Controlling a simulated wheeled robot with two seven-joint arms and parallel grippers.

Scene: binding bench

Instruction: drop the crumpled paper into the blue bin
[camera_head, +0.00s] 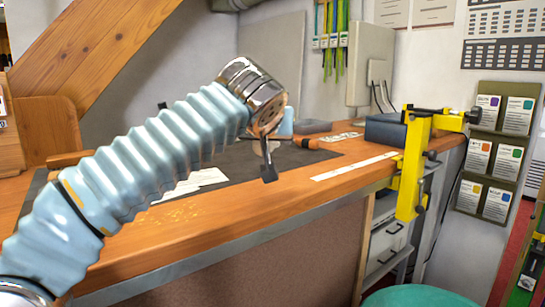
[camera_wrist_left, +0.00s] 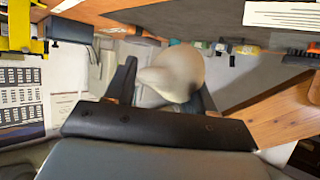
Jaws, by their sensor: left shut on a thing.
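My left arm comes in from the left in the head view, and its gripper (camera_head: 268,165) is above the workbench, with a dark finger pointing down. In the left wrist view the gripper (camera_wrist_left: 165,78) is shut on a pale beige, rounded lump, the crumpled paper (camera_wrist_left: 178,72), which sits between the two dark fingers. In the head view I cannot clearly make out the paper behind the wrist. I see no blue bin that I can be sure of in either view. My right gripper is not in view.
The wooden workbench (camera_head: 215,235) carries a dark mat and white sheets. A yellow clamp (camera_head: 414,160) grips its right end near a dark blue-grey box (camera_head: 385,130). A teal rounded top (camera_head: 420,297) shows below the bench, at the bottom edge. A card rack (camera_head: 497,152) hangs at right.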

